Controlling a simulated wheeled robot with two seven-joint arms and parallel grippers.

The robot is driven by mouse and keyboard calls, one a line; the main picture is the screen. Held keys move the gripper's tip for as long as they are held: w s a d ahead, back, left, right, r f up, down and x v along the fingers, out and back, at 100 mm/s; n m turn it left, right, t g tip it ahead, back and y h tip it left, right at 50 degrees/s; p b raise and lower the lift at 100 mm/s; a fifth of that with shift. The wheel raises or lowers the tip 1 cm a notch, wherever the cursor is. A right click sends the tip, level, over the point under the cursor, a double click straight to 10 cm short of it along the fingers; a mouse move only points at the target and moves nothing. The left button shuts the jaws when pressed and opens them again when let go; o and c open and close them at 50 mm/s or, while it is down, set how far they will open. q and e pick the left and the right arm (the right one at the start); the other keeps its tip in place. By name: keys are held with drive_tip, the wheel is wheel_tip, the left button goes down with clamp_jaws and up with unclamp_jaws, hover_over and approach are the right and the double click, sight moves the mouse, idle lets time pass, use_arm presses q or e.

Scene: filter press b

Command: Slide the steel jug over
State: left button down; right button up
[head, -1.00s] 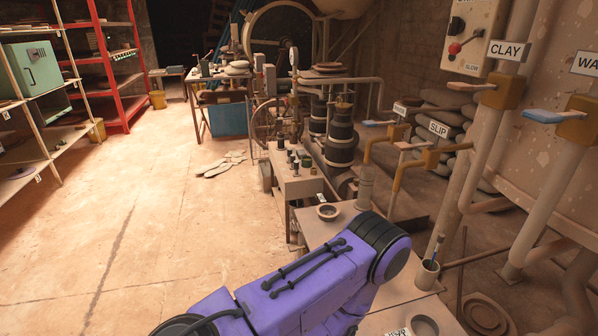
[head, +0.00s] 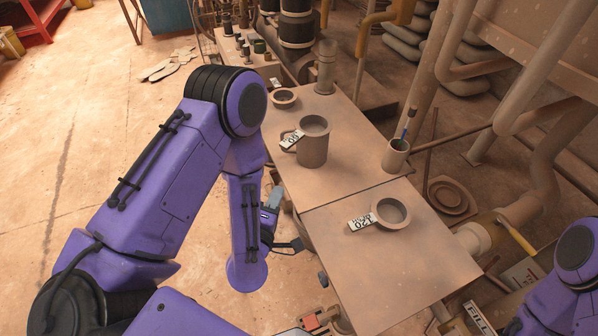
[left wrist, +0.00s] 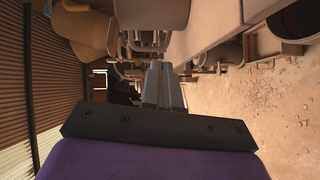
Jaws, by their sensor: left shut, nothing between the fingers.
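The jug (head: 313,143) stands upright on the bench, a dusty, brownish cylinder with a handle on its left and a small label tag by the handle. My left gripper (head: 276,196) is low beside the bench's left edge, nearer to me than the jug and apart from it. Part of it is hidden by my forearm. In the left wrist view its fingers (left wrist: 163,86) are together with nothing between them. I cannot make out the jug in that view. Of my right arm only a purple part shows at the lower right; its gripper is out of view.
A shallow bowl (head: 283,97) and a cylinder (head: 326,68) stand behind the jug. A cup with a brush (head: 396,154) stands to its right, a labelled round dish (head: 390,212) nearer me. The bench top (head: 350,150) between jug and cup is clear. Pipes run along the right.

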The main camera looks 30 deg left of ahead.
use_arm(q)
drive_tip(key=n, duration=0.2)
drive_tip(key=t+p, duration=0.1)
approach(302, 149)
drive_tip(key=shift+y, duration=0.4)
drive_tip(key=w+a, duration=0.3)
drive_tip(key=shift+a+r, duration=0.1)
drive_tip(key=shift+r, duration=0.05)
drive_tip(key=shift+w+d, duration=0.85)
drive_tip(key=shift+w, duration=0.25)
drive_tip(key=shift+w+d, duration=0.35)
drive_tip(key=shift+w, duration=0.2)
use_arm(e)
drive_tip(key=shift+r, duration=0.15)
